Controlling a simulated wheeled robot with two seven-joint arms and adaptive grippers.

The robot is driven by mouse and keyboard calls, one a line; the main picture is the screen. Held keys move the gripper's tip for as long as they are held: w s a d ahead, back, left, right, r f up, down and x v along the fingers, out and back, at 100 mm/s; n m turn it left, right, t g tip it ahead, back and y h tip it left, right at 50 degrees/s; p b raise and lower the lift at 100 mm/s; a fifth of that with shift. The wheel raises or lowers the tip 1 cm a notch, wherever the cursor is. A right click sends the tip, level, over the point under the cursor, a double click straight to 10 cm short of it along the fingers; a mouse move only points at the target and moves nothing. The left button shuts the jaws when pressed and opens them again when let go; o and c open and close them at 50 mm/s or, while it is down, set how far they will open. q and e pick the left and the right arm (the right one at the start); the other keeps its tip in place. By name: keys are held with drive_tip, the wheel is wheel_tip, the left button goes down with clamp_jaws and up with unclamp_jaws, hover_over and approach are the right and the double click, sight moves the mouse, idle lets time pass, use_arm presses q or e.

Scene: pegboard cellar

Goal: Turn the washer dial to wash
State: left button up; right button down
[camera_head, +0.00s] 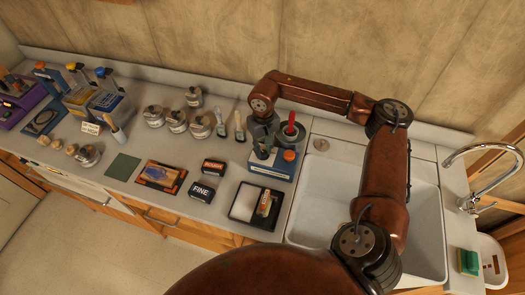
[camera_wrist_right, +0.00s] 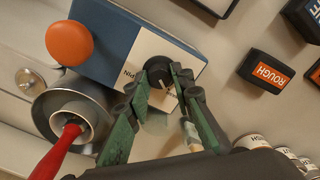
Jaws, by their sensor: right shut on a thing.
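The washer (camera_head: 283,170) is a blue box with a white top face, standing on the counter at the right in the head view. In the right wrist view, the washer (camera_wrist_right: 115,35) shows its white dial panel, an orange round knob and a round metal tub. My right gripper (camera_wrist_right: 161,82) reaches down over the panel, its green-padded fingers shut on the small dark dial (camera_wrist_right: 161,76). Lettering that seems to read SPIN lies left of the dial; other lettering is hidden by the fingers. In the head view my right gripper (camera_head: 262,141) hides the dial. My left gripper is out of view.
A red handle (camera_wrist_right: 58,150) stands in the tub. Black ROUGH (camera_wrist_right: 268,72) and FINE (camera_head: 202,191) blocks and an open black-and-white case (camera_head: 243,203) lie nearby. Several lidded jars (camera_head: 177,121) stand left of the washer. A sink (camera_head: 330,215) is at right.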

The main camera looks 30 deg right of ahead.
sight(263, 153)
drive_tip(key=shift+s+a+f+n, duration=0.1)
drive_tip(key=shift+s+f+n, duration=0.15)
drive_tip(key=shift+f+n, duration=0.1)
drive_tip(key=c, duration=2.2)
unclamp_jaws()
drive_tip(key=o, duration=0.5)
drive_tip(key=shift+w+r, duration=0.15)
wheel_tip(263, 153, up, 12)
drive_tip(key=shift+r, duration=0.1)
